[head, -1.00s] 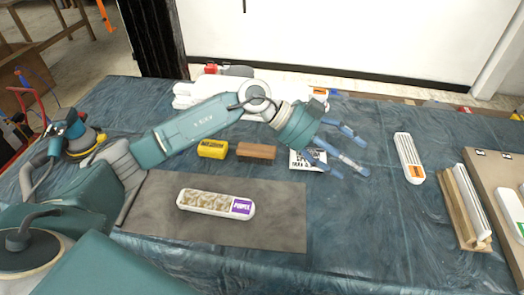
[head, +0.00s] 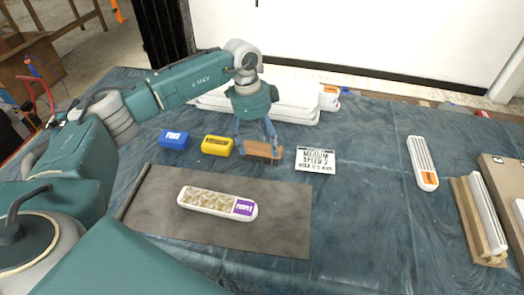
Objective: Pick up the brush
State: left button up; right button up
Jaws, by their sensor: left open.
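A brown block-shaped piece (head: 263,152), which looks like the wooden brush, lies on the blue-covered table in the middle of the head view. Its bristles cannot be made out. My left gripper (head: 258,147) points down over it, with its blue fingers apart. One finger is at its left end and the other crosses its right part. I cannot tell whether they touch it. My right gripper is not in view.
A yellow block (head: 217,146) and a blue block (head: 174,140) lie left of the brown piece, a printed white card (head: 315,160) right. A purple-labelled white relief (head: 205,201) lies on a dark mat (head: 270,225) in front. White mouldings (head: 290,113) lie behind.

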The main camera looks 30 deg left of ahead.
aim_at(261, 149)
pick_arm(q)
jog(key=f, duration=0.4)
jog(key=shift+w+d+f+p, duration=0.1)
jog(key=shift+d+f+p, duration=0.15)
jog(key=shift+p, duration=0.1)
jog(key=shift+c, duration=0.5)
jog(key=c, duration=1.2)
jog(key=shift+c, duration=0.2)
jog(key=shift+r, duration=0.2)
notch_tip(261, 149, up, 20)
jog(key=shift+f+b, duration=0.1)
jog(key=shift+b, duration=0.8)
